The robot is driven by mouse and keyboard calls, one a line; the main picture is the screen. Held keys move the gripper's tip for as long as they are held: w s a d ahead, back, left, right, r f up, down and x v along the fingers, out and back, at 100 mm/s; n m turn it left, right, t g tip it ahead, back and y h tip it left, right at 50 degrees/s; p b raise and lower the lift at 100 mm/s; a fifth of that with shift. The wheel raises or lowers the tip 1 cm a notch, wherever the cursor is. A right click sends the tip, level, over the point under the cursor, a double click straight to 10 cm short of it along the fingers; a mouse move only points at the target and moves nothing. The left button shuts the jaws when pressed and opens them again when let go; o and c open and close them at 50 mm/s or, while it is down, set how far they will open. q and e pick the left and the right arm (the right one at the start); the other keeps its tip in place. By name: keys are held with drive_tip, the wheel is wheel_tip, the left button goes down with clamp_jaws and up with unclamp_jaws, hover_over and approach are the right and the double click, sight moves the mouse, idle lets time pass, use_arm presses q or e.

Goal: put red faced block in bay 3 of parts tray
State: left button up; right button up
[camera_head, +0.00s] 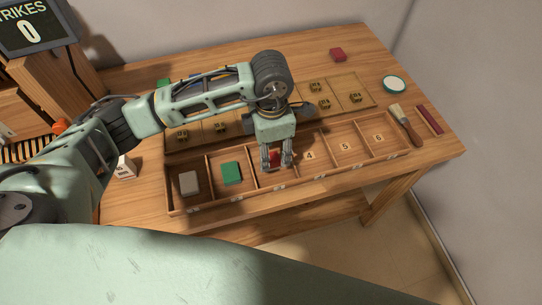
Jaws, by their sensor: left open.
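The parts tray (316,183) is a long wooden tray near the table's front edge, with numbered bays; 4, 5 and 6 are readable and empty. A red faced block (275,157) shows in the third bay from the left, partly hidden by my fingers. My left gripper (276,163) points down over that bay, open, with its fingers either side of the red block. I cannot tell whether they touch it. A light grey block (188,183) lies in the first bay and a green block (232,173) in the second. My right gripper is not in view.
A wooden board (205,142) with brass pieces lies behind the tray, partly hidden by my arm. A round white-topped dish (395,84), a brush (405,124) and a dark red bar (430,119) are on the right.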

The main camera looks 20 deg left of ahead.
sight(271, 158)
use_arm(q)
wheel_tip(271, 158, up, 8)
drive_tip(key=b, duration=0.1)
drive_tip(key=shift+r, duration=0.25)
drive_tip(key=shift+f, duration=0.1)
idle(0.3)
